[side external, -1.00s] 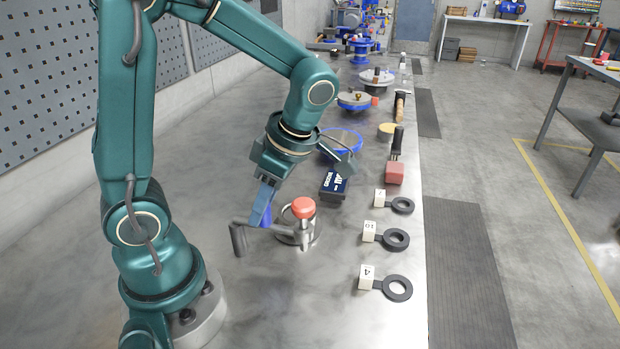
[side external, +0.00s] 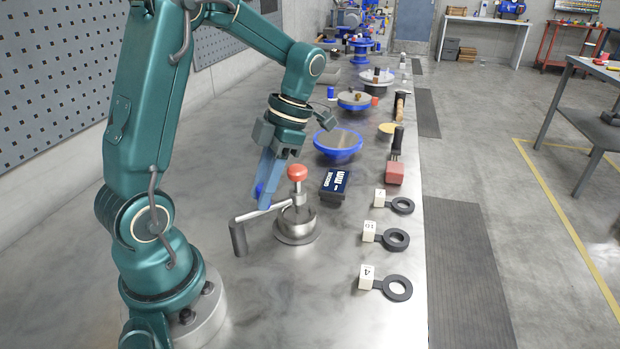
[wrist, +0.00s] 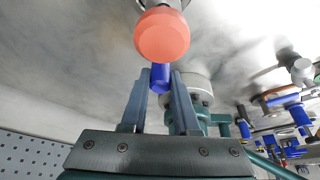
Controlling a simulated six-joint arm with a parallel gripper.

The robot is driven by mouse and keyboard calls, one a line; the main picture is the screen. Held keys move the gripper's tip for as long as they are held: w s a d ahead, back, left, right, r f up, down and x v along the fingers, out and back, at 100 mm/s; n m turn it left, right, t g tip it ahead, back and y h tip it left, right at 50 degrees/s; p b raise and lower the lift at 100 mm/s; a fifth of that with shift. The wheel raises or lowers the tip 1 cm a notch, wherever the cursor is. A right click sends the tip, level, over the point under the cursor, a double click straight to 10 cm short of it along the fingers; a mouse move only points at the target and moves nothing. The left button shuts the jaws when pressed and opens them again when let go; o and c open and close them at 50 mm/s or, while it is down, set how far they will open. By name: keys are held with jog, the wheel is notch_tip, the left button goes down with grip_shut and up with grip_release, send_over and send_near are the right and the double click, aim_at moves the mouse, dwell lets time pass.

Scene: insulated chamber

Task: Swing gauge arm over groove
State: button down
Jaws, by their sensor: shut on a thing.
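The gauge stand (side external: 297,233) has a round metal base and a post topped by a red ball knob (side external: 297,172). A thin metal arm (side external: 262,211) reaches left from the post to a dark grey cylinder (side external: 238,239) at its end. My gripper (side external: 264,203) is left of the post, shut on a blue cylinder (wrist: 160,77); the fingers hide whether it joins the arm. In the wrist view the red knob (wrist: 162,36) is just beyond the fingers. A blue-rimmed disc (side external: 338,145) lies behind; I cannot make out a groove. A dark display block (side external: 335,183) sits right of the post.
Several dark rings with white number tags (side external: 396,238) lie along the bench's right side. A red block (side external: 395,173) and a black-handled tool (side external: 397,140) are behind them. More blue-rimmed parts (side external: 355,100) stand farther back.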

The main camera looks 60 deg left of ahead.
jog(key=shift+a+n, duration=0.25)
jog(key=shift+n, duration=0.15)
jog(key=c, duration=0.7)
grip_release()
jog(key=shift+o, duration=0.2)
jog(key=shift+v, duration=2.55)
